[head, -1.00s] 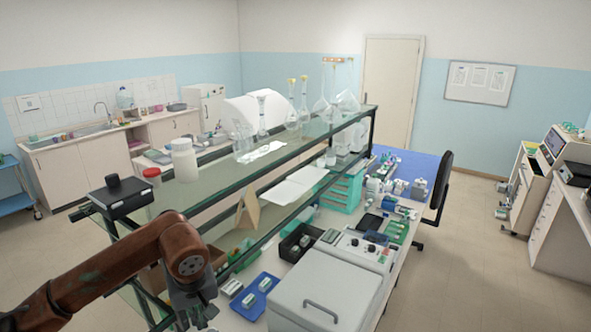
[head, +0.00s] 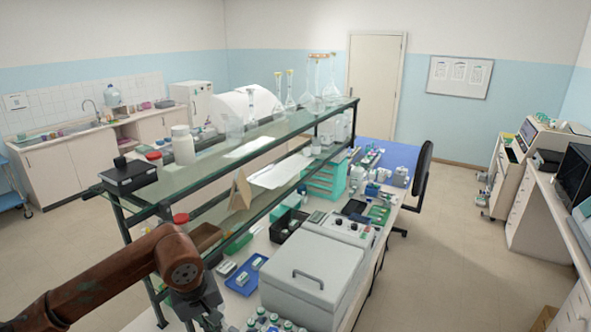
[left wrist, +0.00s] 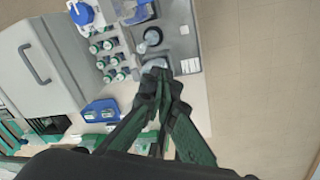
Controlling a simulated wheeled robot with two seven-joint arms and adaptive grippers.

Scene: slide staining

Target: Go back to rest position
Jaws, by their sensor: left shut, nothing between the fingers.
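My left gripper (head: 207,312) is at the bottom of the head view, left of the grey lidded box (head: 315,275) on the bench. In the left wrist view, the fingers of my left gripper (left wrist: 158,78) are together with nothing between them. They appear over the bench near its edge, close to a grey tray (left wrist: 180,50). My right gripper is in neither view.
Several green-and-white capped bottles (head: 272,322) stand at the bottom of the head view and beside the grey box. A blue tray (head: 246,276) holds small items. A glass shelf (head: 215,160) rises above the bench. Open floor (head: 450,260) lies to the right.

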